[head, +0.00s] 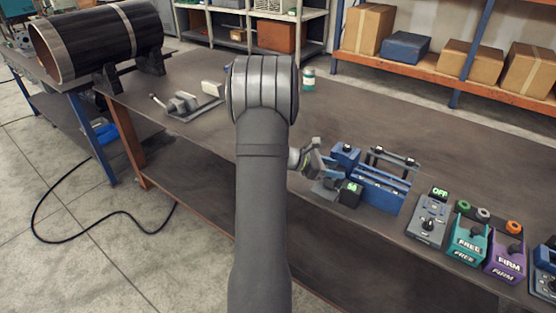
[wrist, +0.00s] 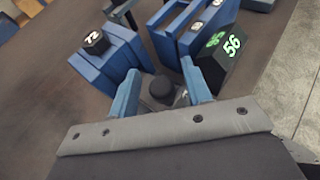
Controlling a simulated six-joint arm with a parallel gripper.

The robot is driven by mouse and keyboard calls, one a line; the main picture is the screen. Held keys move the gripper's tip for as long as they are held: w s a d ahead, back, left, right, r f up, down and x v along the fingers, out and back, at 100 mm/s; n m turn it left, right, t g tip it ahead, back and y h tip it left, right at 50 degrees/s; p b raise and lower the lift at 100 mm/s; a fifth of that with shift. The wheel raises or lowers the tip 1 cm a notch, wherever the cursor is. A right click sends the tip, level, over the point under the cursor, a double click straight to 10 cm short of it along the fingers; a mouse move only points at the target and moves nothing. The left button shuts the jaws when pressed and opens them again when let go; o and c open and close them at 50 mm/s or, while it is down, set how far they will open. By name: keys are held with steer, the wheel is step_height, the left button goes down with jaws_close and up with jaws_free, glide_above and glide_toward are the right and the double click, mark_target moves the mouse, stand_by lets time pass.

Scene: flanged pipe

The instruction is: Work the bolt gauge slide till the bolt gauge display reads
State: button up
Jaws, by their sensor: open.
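The bolt gauge is a blue device on the bench. Its dark display (wrist: 229,50) reads 56 with a green symbol beside the number, and the display also shows in the head view (head: 351,193). A dark round knob (wrist: 162,88), which looks like the bolt gauge slide, stands between the fingers of my gripper (wrist: 160,72). My gripper is open around the knob, with visible gaps on both sides. In the head view my gripper (head: 318,170) is at the gauge's left end, and the knob is hard to make out there.
A blue block (wrist: 108,58) marked 72 stands close to the left finger. A blue slotted holder (head: 380,190) is right of the display. A grey box reading OFF (head: 428,220) and teal (head: 466,240) and purple (head: 505,257) boxes stand further right. The bench behind is mostly clear.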

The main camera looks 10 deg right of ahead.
steer(key=shift+s+a+r, duration=0.2)
steer(key=shift+s+a, duration=0.65)
steer(key=shift+a, duration=0.25)
steer(key=v, duration=1.7)
steer(key=shift+w+a, duration=0.1)
steer(key=x, duration=1.8)
steer(key=shift+w+r, duration=0.15)
steer(key=shift+w, duration=0.05)
steer(key=shift+c, duration=0.5)
steer(key=shift+w, duration=0.1)
jaws_close()
